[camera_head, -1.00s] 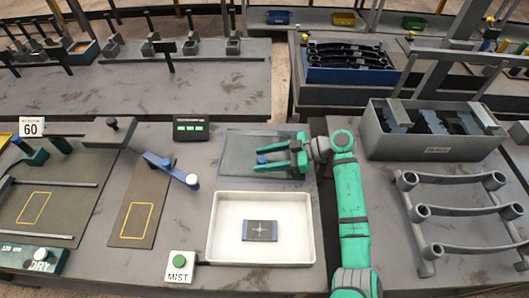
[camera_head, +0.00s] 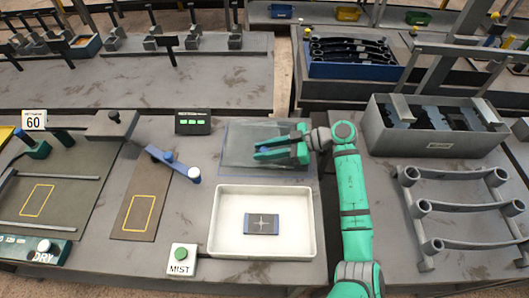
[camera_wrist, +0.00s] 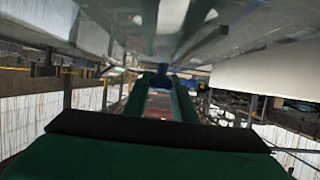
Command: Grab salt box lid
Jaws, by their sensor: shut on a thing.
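The salt box lid is a clear, greyish pane (camera_head: 240,142) with a blue knob. It shows at the middle of the workbench, just behind the white tray, in the head view. My green gripper (camera_head: 268,151) reaches in from the right, its fingers shut on the blue knob. In the wrist view the knob (camera_wrist: 163,68) shows between the fingertips at the far end of the green fingers. The fingers hide part of the pane. I cannot tell how far the lid is off the surface.
The white tray (camera_head: 216,236) holds a dark blue plate with a light cross mark. A MIST button box (camera_head: 181,259) stands to its left, a small display (camera_head: 192,122) behind. A grey bin (camera_head: 438,146) and curved metal bars (camera_head: 455,178) are right of my arm.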

